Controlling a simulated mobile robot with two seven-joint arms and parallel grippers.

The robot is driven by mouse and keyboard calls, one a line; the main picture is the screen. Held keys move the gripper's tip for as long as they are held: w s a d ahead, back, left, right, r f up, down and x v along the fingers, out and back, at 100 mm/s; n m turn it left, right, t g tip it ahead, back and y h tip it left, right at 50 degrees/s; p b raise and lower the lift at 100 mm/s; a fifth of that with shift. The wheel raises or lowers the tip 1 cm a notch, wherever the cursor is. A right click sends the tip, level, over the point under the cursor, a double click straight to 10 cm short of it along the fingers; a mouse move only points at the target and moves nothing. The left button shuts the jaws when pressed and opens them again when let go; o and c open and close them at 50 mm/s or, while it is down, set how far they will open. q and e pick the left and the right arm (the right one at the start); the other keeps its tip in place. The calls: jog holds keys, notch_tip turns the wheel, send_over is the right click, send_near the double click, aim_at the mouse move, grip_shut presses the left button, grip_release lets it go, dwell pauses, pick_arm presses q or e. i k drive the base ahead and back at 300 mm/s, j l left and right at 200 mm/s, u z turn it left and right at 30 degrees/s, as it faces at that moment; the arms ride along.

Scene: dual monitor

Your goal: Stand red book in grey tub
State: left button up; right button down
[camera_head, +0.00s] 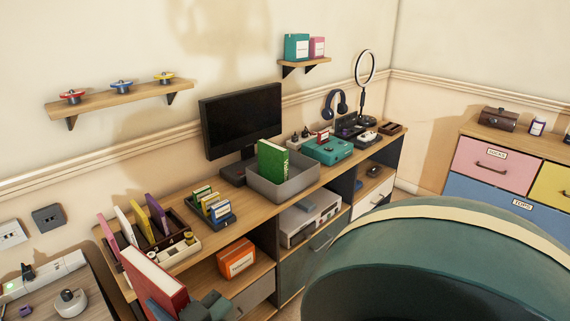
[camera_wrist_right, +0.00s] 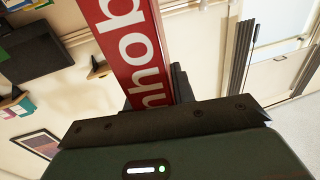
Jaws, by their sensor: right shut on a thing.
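A red book (camera_head: 155,277) with a white page edge is at the bottom left of the head view. My right gripper (camera_head: 188,303) is shut on it and holds it upright, in front of the shelf unit. In the right wrist view the red book's spine (camera_wrist_right: 126,40) shows large white letters and rises from between the jaws (camera_wrist_right: 150,95). The grey tub (camera_head: 293,189) stands on the shelf top in front of the monitor, apart from the red book. A green book (camera_head: 272,161) stands in its left part. My left gripper is not in view.
A rack with coloured folders (camera_head: 140,222) and a small tray of books (camera_head: 212,208) stand left of the tub. A teal box (camera_head: 328,150) is to its right. The monitor (camera_head: 241,120) stands behind it. The tub's right part looks free.

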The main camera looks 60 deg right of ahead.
aim_at(291, 177)
jog(key=l+z, duration=0.1)
jog(key=l, duration=0.3)
jog(key=i+l, duration=0.15)
jog(key=l, duration=0.3)
jog(key=l+z, duration=0.15)
jog(key=l, duration=0.25)
jog(key=i+l+z, duration=0.1)
jog(key=l, duration=0.3)
jog(key=i+l+z, duration=0.1)
jog(key=l, duration=0.3)
jog(key=i+l, duration=0.2)
jog(key=l, duration=0.2)
jog(key=i, duration=0.45)
jog(key=z, duration=0.05)
